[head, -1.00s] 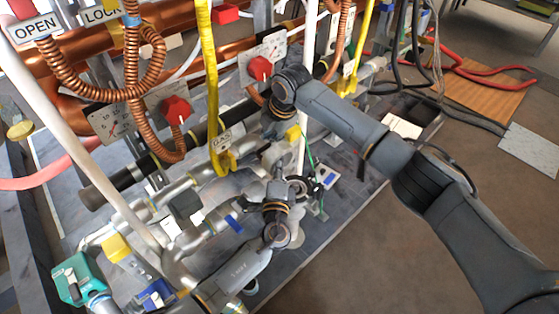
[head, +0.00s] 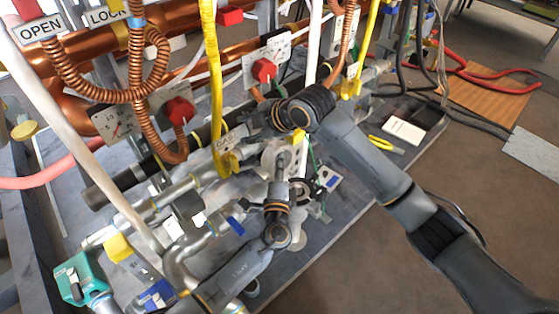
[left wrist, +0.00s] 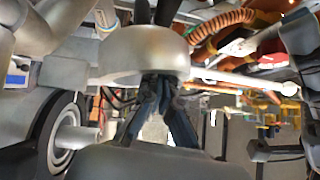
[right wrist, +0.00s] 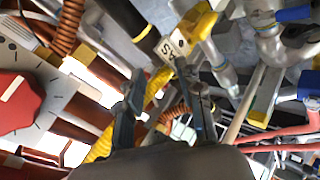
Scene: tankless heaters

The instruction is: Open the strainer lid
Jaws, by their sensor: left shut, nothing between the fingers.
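A silver rounded part (left wrist: 150,55) fills the upper middle of the left wrist view; it may be the strainer lid, but I cannot tell for sure. In the head view a pale grey round part (head: 271,152) sits among the pipes, partly hidden by my grippers. My left gripper (head: 281,166) is at this round part, its fingers together and empty; in the left wrist view its fingertips (left wrist: 160,88) are at the lower edge of the silver part. My right gripper (head: 246,130) is open and empty, above the pipes near a yellow valve handle (right wrist: 200,22) and a white tag (right wrist: 172,45).
Red knobs (head: 264,70) on white dial plates stand behind, with coiled copper tubing (head: 137,95) and a yellow hose (head: 211,90). A white post (head: 90,140) crosses the left side. A yellow tool (head: 383,143) lies on the grey board at right.

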